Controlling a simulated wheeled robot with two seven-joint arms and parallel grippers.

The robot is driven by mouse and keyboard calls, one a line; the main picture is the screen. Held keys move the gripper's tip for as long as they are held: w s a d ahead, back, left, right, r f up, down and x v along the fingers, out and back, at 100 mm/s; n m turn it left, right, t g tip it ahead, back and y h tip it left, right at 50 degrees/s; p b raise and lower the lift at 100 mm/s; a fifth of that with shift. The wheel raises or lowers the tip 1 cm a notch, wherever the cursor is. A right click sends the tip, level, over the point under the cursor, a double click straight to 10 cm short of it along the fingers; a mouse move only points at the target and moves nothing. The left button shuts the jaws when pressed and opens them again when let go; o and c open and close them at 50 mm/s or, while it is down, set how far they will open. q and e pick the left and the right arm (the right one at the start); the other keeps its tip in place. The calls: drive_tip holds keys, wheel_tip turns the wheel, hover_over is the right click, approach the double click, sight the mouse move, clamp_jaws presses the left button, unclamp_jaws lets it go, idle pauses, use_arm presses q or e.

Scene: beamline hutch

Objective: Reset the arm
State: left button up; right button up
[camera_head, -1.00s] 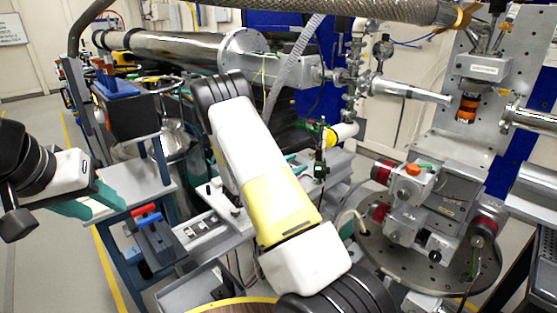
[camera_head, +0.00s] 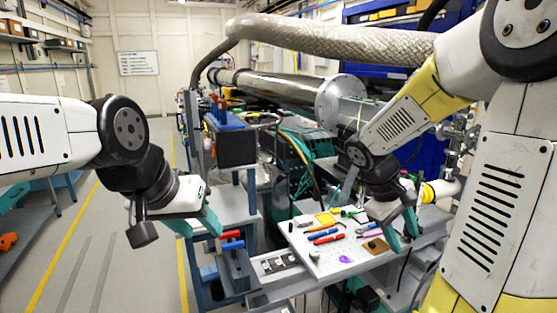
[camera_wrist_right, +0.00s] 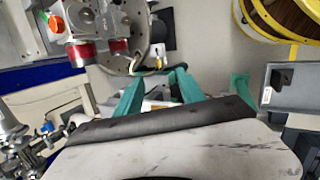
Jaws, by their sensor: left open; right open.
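My left arm enters at the left of the head view. Its gripper (camera_head: 196,222) has teal fingers that are apart and empty, beside a small blue stand with red and blue handles (camera_head: 232,240). My right arm comes down from the upper right. Its gripper (camera_head: 401,228) has teal fingers that are open and empty, over the right side of a white board (camera_head: 300,250) with several coloured tools. I cannot tell whether the fingers touch the board. The wrist view shows the teal fingers with nothing clearly between them.
A long steel beam pipe (camera_head: 285,88) with a round flange and a braided hose (camera_head: 330,38) run behind the arms. A dark box (camera_head: 231,148) stands on a post at the middle left. The floor with yellow lines (camera_head: 66,245) is clear at the left.

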drive_tip(key=s+a+r+m+t+y, duration=0.2)
drive_tip(key=s+a+r+t+y, duration=0.1)
drive_tip(key=a, duration=0.4)
drive_tip(key=s+a+r+m+t+y, duration=0.2)
drive_tip(key=s+a+r+y, duration=0.2)
drive_tip(key=s+a+r, duration=0.2)
drive_tip(key=shift+s+a+r+m+t+y, duration=0.15)
drive_tip(key=shift+s+a+m+t+y, duration=0.2)
drive_tip(key=shift+a, duration=0.35)
